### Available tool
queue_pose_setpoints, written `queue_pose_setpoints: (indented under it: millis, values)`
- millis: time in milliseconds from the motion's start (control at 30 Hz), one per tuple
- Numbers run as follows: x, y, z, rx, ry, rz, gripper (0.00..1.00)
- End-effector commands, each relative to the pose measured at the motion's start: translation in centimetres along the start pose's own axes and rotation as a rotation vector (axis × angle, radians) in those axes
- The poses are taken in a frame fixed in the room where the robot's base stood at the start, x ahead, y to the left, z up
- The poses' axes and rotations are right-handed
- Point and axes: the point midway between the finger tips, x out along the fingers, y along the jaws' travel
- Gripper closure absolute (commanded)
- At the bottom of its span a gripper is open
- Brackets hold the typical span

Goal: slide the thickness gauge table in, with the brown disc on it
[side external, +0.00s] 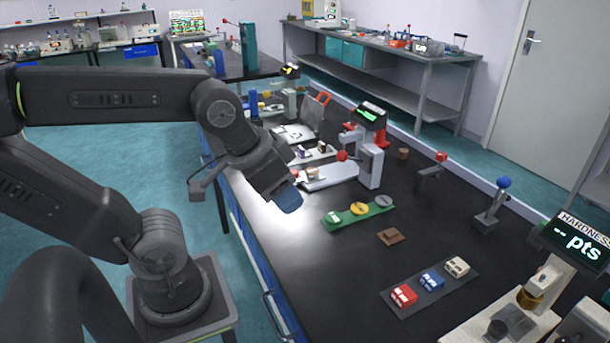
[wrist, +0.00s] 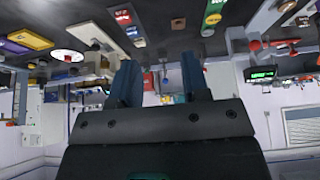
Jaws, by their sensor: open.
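The thickness gauge (side external: 372,160) stands on the black bench, with a lit green display and a red knob. Its white table (side external: 335,178) extends left from the column toward my gripper. A small brown piece, seemingly the brown disc (side external: 312,172), sits on the near left part of this table; its exact seating is too small to tell. My gripper (side external: 287,203) hangs at the bench's left edge, just left of and in front of the table's near end. In the wrist view my gripper (wrist: 160,68) has its two blue fingers apart with nothing between them.
A green strip (side external: 345,218) with several round pieces lies in front of the gauge. A brown square (side external: 391,236) and a dark mat (side external: 425,298) with red, blue and beige blocks lie nearer. The hardness tester (side external: 535,305) stands at front right. The bench's front left is bare.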

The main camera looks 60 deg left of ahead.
Motion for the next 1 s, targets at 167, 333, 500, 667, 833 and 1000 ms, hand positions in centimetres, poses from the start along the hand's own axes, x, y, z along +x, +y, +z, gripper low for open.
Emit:
queue_pose_setpoints:
  millis: [167,333,500,667,833,1000]
  values:
    - [0.0,0.0,0.0,0.0,0.0,0.0,0.57]
    - [0.0,0.0,0.0,0.0,0.0,0.0,0.57]
    - [0.0,0.0,0.0,0.0,0.0,0.0,0.54]
    - [0.1,-0.9,-1.6,0.012,-0.025,-0.018,0.42]
    - [1.1,-4.6,-6.5,0.059,-0.118,-0.061,0.42]
    - [3.5,-10.8,-11.4,0.117,-0.233,-0.077,0.42]
